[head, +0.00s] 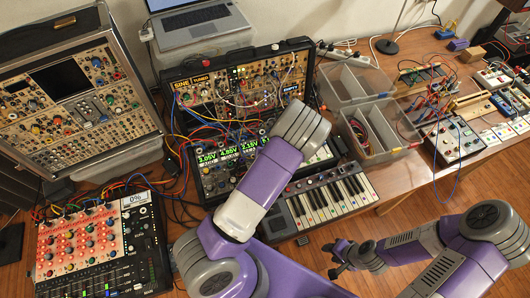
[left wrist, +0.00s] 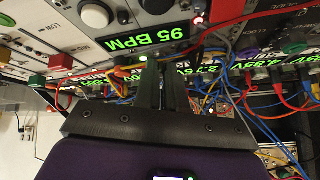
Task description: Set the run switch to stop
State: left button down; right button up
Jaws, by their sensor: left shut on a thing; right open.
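My left gripper (left wrist: 163,72) shows in the left wrist view with its two dark fingers nearly together, at a module panel just below a green "95 BPM" display (left wrist: 145,38). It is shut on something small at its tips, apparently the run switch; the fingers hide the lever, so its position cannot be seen. A lit green lamp (left wrist: 143,57) sits beside the fingertips. In the head view my left arm covers this gripper and the panel spot. My right gripper (head: 334,259) is open and empty, over the floor in front of the table.
Patch cables (left wrist: 235,95) hang close to the left fingers. A small keyboard (head: 330,203) lies in front of the synth case (head: 238,85). Grey bins (head: 385,150) stand to its right, and a red-panelled mixer (head: 95,245) to the left. A laptop (head: 195,20) is behind.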

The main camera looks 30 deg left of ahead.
pick_arm(q)
jog(key=shift+s+d+f+t+y+b, duration=0.25)
jog(key=shift+t+y+b, duration=0.35)
jog(key=shift+y+b, duration=0.25)
jog(key=c, duration=1.2)
grip_release()
jog(key=shift+p+v, duration=0.45)
jog(key=shift+v, duration=3.35)
